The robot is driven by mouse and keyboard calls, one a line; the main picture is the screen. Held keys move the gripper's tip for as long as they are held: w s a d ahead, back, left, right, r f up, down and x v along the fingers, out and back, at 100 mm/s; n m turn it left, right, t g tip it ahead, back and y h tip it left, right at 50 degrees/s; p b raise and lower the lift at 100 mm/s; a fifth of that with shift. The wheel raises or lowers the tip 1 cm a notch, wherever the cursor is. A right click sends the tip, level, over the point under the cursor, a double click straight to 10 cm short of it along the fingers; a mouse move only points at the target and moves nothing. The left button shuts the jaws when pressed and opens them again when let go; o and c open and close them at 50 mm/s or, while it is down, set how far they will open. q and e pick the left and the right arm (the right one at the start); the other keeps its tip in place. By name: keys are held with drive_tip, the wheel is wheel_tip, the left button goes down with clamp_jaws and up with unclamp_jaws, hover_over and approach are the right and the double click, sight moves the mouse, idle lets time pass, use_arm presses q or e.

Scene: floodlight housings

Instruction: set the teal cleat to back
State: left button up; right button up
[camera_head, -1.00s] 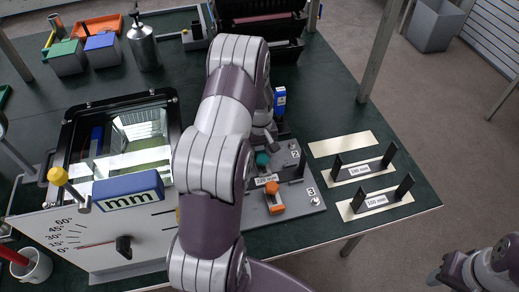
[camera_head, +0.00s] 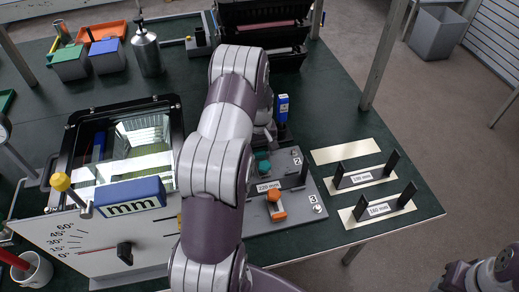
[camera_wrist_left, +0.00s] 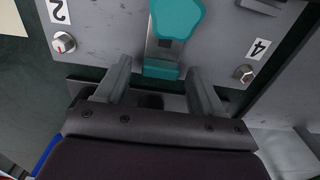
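The teal cleat (camera_head: 264,167) sits on a grey plate (camera_head: 289,181), partly hidden by my left arm in the head view. In the left wrist view the teal cleat (camera_wrist_left: 177,20) shows at the top, with a metal strip and a teal end piece below its knob. My left gripper (camera_wrist_left: 158,70) is open. Its two fingers point toward the plate, one on each side of the teal end piece, with visible gaps and nothing held. In the head view its fingers are mostly hidden behind the arm. My right gripper (camera_head: 441,284) is at the bottom right corner, away from the table.
An orange cleat (camera_head: 275,205) is on the same plate, in front of the teal one. Dark upright posts (camera_head: 391,163) stand on pale strips to the right. A blue-topped object (camera_head: 283,105) stands just behind the plate. A glass-topped box (camera_head: 143,140) is at left.

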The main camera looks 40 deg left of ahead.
use_arm(q)
wheel_tip(320, 180, up, 13)
drive_tip(key=shift+f, duration=0.2)
idle(0.4)
drive_tip(key=s+d+r+m+p, duration=0.1)
drive_tip(key=s+d+m, duration=0.4)
drive_tip(key=d, duration=0.5)
drive_tip(key=s+d+r+m+t+p, duration=0.1)
drive_tip(key=s+d+m, duration=0.4)
drive_tip(key=s+d, duration=0.5)
wheel_tip(320, 180, up, 2)
drive_tip(key=shift+d+r+p, duration=0.1)
drive_tip(key=shift+d+p, duration=0.05)
drive_tip(key=shift+p, duration=0.35)
drive_tip(key=shift+s, duration=0.25)
drive_tip(key=shift+w, duration=0.1)
